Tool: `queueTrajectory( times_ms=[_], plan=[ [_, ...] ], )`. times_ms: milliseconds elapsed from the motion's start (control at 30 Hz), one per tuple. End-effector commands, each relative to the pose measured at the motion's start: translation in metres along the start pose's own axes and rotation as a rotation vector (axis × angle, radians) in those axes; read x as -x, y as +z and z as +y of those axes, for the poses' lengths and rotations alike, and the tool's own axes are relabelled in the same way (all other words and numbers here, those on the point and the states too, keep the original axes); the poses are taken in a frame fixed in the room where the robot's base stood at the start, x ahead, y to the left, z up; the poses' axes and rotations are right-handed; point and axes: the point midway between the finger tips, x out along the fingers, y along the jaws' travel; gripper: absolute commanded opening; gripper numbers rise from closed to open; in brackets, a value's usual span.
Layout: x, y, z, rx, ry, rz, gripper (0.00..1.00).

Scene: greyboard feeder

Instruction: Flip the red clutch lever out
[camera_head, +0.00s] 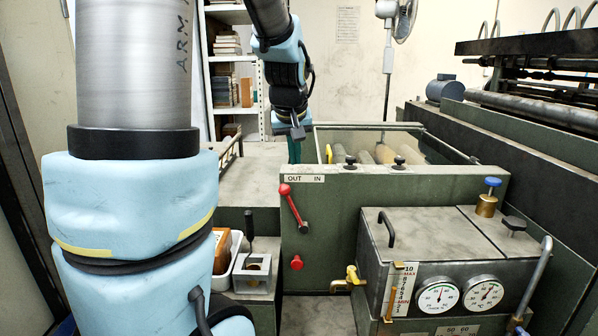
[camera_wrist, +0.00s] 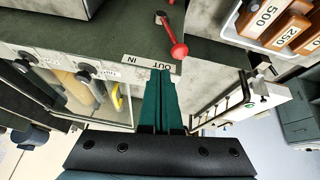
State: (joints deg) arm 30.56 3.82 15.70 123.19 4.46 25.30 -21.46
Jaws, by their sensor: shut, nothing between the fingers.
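The red clutch lever (camera_head: 294,208) is on the front of the green panel, its round knob up and leaning left, just under the OUT end of the OUT/IN label (camera_head: 304,179). In the wrist view the picture is turned over, and the lever's red knob (camera_wrist: 179,50) is just past the word OUT. My gripper (camera_head: 294,153) is above and behind the panel's top edge, apart from the lever. Its green fingers (camera_wrist: 161,74) are together and empty, with tips by the label in the wrist view. The ends of the fingers are partly hidden in the head view.
A second red knob (camera_head: 296,262) is below the lever. A grey gauge box (camera_head: 425,250) with a brass valve (camera_head: 352,277) stands to the right. Black knobs (camera_head: 399,162) sit on the panel's top edge. A white tray (camera_head: 236,242) with wooden blocks is at the left.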

Motion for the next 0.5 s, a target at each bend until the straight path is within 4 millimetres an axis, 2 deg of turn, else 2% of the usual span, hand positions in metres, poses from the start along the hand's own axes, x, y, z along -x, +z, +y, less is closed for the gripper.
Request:
queueTrajectory(
  times_ms=[200,500],
  plan=[
    [0.029,-0.001,-0.005,0.001,0.002,0.003,0.00],
    [0.038,-0.001,-0.007,0.000,0.001,0.001,0.00]
  ],
)
